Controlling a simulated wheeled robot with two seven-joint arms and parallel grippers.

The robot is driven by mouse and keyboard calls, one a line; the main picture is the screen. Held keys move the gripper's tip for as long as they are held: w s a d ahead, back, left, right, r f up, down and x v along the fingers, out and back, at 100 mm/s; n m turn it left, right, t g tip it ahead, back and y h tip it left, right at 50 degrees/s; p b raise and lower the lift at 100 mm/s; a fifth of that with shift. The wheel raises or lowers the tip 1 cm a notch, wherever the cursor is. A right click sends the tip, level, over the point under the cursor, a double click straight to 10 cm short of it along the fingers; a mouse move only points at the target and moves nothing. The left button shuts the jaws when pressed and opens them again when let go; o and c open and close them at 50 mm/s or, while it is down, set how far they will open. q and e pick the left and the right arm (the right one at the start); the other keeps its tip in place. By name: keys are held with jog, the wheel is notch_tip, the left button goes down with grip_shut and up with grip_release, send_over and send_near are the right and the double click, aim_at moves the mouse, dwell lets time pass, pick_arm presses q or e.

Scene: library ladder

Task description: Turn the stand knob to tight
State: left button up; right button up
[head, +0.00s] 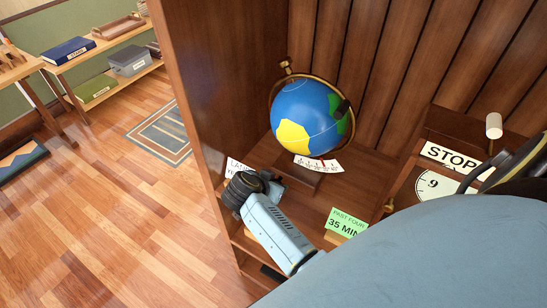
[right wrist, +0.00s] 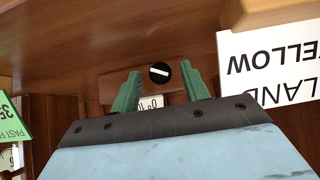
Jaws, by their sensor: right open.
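The stand knob (right wrist: 160,72) is a small black disc with a white bar, set in the front of a brown wooden block (right wrist: 115,86). The bar lies nearly level, its right end slightly lower in the right wrist view. My right gripper (right wrist: 161,69) is open, with green fingers apart on either side of the knob in that view; I cannot tell if they touch it. A small white label (right wrist: 151,102) shows partly between the fingers. In the head view the globe (head: 308,117) stands on its wooden base (head: 290,178); the knob and fingertips are hidden there. My left gripper is not in view.
A white card reading LAND YELLOW (right wrist: 270,65) appears upside down beside the fingers. The cabinet's side panel (head: 190,100) rises at left.

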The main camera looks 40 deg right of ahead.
jog(key=shift+c, duration=0.3)
jog(key=c, duration=0.9)
jog(key=shift+s+r+t+p, duration=0.2)
jog(key=shift+t+p, duration=0.2)
jog(key=shift+p, duration=0.65)
jog(key=shift+s+d+f+m+t+y+p, duration=0.15)
jog(key=shift+m+t+y+p, duration=0.25)
jog(key=shift+m+t+p, duration=0.55)
jog(key=shift+t+p, duration=0.35)
jog(key=shift+p, duration=0.3)
jog(key=shift+s+f+m+t+y, duration=0.2)
jog(key=shift+m+t+y, duration=0.25)
jog(key=shift+t, duration=0.35)
jog(key=shift+p, duration=0.3)
